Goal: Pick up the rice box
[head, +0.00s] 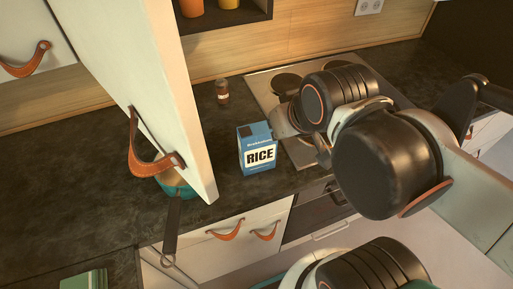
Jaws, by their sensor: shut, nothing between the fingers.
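The rice box (257,148) is a blue carton with a white label reading RICE. It stands upright on the dark countertop, just left of the cooktop. My gripper (318,148) is to the right of the box, over the cooktop's near left part. It is shut and empty, with a visible gap between it and the box. My arm links partly hide the cooktop behind it.
An open white cabinet door (180,75) with a leather pull (148,155) hangs left of the box. A teal pan (178,190) is partly behind it. A small brown bottle (222,92) stands behind the box. The cooktop (262,85) is to the right.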

